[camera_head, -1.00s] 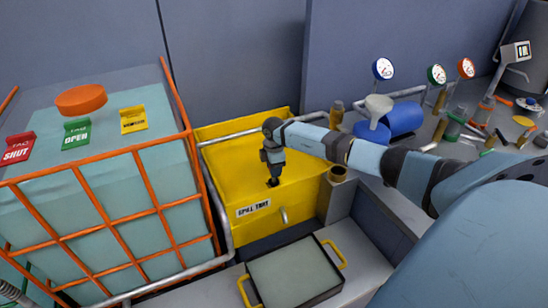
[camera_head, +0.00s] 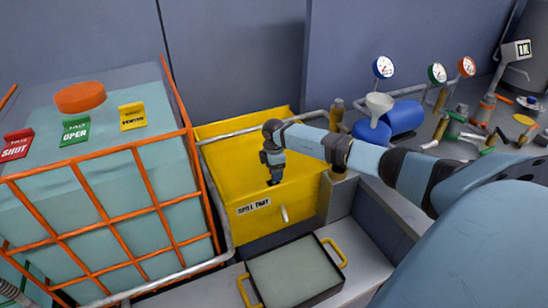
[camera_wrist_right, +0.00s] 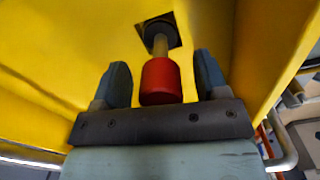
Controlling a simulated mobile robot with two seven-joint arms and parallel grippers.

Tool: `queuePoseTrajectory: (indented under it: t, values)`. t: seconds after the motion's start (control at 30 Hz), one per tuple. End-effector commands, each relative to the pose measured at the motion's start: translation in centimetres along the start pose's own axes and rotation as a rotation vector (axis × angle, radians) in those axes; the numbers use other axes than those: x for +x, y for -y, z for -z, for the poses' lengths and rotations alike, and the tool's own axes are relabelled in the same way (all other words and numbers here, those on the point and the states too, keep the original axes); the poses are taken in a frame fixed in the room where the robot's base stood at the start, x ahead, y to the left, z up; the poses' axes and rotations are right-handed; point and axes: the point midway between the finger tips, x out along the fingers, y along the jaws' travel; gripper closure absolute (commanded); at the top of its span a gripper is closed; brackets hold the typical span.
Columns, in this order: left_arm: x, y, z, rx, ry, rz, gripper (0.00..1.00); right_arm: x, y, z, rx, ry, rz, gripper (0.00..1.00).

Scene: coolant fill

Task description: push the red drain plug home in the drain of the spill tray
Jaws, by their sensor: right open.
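The yellow spill tray (camera_head: 290,204) stands in the middle of the head view, with a label and a short spout on its front. My right gripper (camera_head: 272,183) reaches down into it. In the right wrist view the red drain plug (camera_wrist_right: 161,82) lies between the two open fingers of my right gripper (camera_wrist_right: 160,80), with a gap on each side. A tan stem runs from the red part to a dark round piece (camera_wrist_right: 158,28) at a dark square opening in the yellow floor. How deep the plug sits cannot be told. The plug is hidden in the head view.
An orange-caged tank (camera_head: 110,210) with coloured tags stands left of the tray. A flat pan with yellow handles (camera_head: 295,272) lies in front. A funnel (camera_head: 379,104), blue cylinders (camera_head: 404,117) and gauges stand to the right. A grey pipe (camera_head: 215,205) runs beside the tray.

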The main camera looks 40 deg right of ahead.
Motion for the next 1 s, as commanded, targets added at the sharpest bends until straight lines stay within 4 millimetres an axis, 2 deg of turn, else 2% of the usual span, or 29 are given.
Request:
queuePoseTrajectory:
  t: [0.1, 0.17, 0.5, 0.7, 0.83, 1.0]
  values:
    - [0.1, 0.0, 0.1, 0.008, -0.012, 0.002, 0.56, 0.0, 0.0, 0.0, 0.0, 0.0, 0.0, 0.33]
    - [0.3, 0.0, -0.5, 0.019, -0.021, 0.005, 0.56, -0.5, -0.1, 0.0, 0.0, 0.0, -0.002, 0.33]
    - [0.2, 0.0, -0.5, 0.018, -0.017, 0.004, 0.56, -8.1, -0.1, 0.0, -0.001, 0.0, -0.004, 0.33]
    - [0.2, 0.0, -0.6, 0.019, -0.014, 0.004, 0.56, -11.8, 0.0, 0.0, 0.0, 0.0, -0.002, 0.33]
    - [0.2, 0.0, -0.6, 0.019, -0.013, 0.004, 0.56, -13.2, 0.0, 0.0, 0.0, 0.0, -0.002, 0.33]
    - [0.2, 0.0, -0.6, 0.018, -0.013, 0.004, 0.56, -13.9, 0.0, 0.0, 0.0, 0.0, 0.0, 0.33]
